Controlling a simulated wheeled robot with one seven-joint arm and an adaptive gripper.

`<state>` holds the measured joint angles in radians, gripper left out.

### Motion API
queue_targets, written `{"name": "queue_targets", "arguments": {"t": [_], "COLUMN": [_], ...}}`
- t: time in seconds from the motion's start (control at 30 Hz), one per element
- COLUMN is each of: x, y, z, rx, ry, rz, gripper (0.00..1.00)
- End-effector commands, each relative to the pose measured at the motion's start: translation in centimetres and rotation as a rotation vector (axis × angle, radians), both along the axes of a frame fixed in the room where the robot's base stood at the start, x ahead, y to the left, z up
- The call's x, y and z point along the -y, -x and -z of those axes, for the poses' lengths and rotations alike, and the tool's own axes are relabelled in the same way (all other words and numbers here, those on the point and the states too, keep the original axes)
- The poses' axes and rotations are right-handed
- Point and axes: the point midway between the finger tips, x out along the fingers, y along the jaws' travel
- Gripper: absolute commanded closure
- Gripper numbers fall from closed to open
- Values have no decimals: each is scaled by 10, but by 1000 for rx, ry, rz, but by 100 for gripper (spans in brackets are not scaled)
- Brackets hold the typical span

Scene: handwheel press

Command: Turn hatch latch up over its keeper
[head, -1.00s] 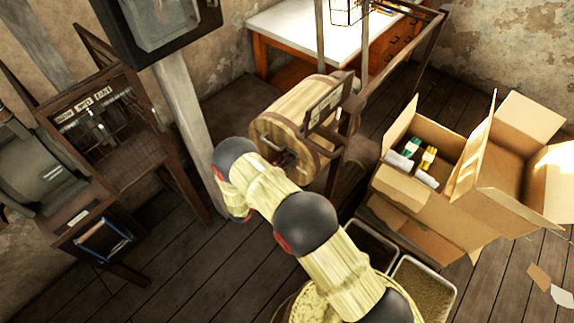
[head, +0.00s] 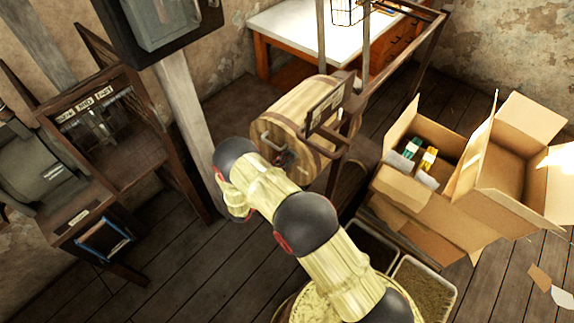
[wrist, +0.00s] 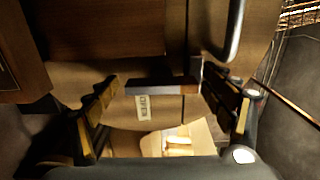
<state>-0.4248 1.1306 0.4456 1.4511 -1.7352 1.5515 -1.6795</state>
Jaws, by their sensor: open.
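In the wrist view my gripper (wrist: 165,100) is open, with one finger at each side. A curved metal handle (wrist: 234,32) stands above the right finger. In the head view a wooden drum (head: 318,98) has a grey handle (head: 270,143) on its near end. My arm hides the gripper there. I cannot make out the keeper.
A lettered board (head: 326,104) on a dark frame stands beside the drum. A wooden post (head: 190,125) and a cabinet (head: 98,105) are to the left. Open cardboard boxes (head: 425,205) and trays (head: 425,280) are to the right. Floorboards are clear at lower left.

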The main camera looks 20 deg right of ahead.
Motion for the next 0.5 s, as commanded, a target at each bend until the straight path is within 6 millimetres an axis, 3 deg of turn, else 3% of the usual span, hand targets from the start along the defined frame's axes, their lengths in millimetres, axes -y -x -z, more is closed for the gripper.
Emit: {"name": "queue_targets", "arguments": {"t": [0.27, 0.5], "x": [-5, -40], "y": [3, 25], "z": [0, 0], "rx": [0, -1], "ry": [0, 1], "rz": [-1, -4], "gripper": [18, 18]}}
